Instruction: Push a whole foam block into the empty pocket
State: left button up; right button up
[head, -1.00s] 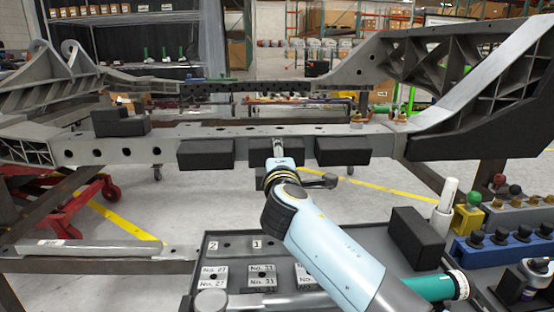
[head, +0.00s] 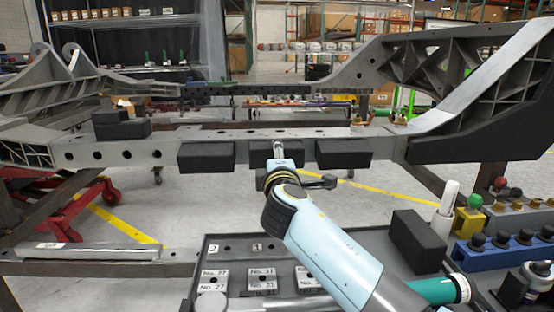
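Two black foam blocks stick out of the front face of the grey chassis beam (head: 160,146): a left one (head: 206,157) and a right one (head: 343,153). Between them is a dark foam-like face (head: 256,152), partly hidden by my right gripper (head: 278,149). I cannot tell how deep it sits. The gripper's tip is at this face and its fingers look close together, but whether they are shut is too small to tell. Another whole black block (head: 417,241) leans in the tray at lower right. A stepped black foam piece (head: 121,125) lies on the beam. My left gripper is not in view.
A dark tray (head: 215,245) in front holds labelled plates (head: 262,279) and a green cylinder (head: 435,290). A blue rack (head: 490,251) and a white cylinder (head: 448,200) stand at right. A red wheeled stand (head: 70,205) is below the beam at left.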

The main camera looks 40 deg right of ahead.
jog(key=shift+x, duration=0.85)
jog(key=o, duration=1.4)
jog(key=shift+c, duration=0.2)
jog(key=v, duration=0.9)
jog(key=shift+w, duration=0.1)
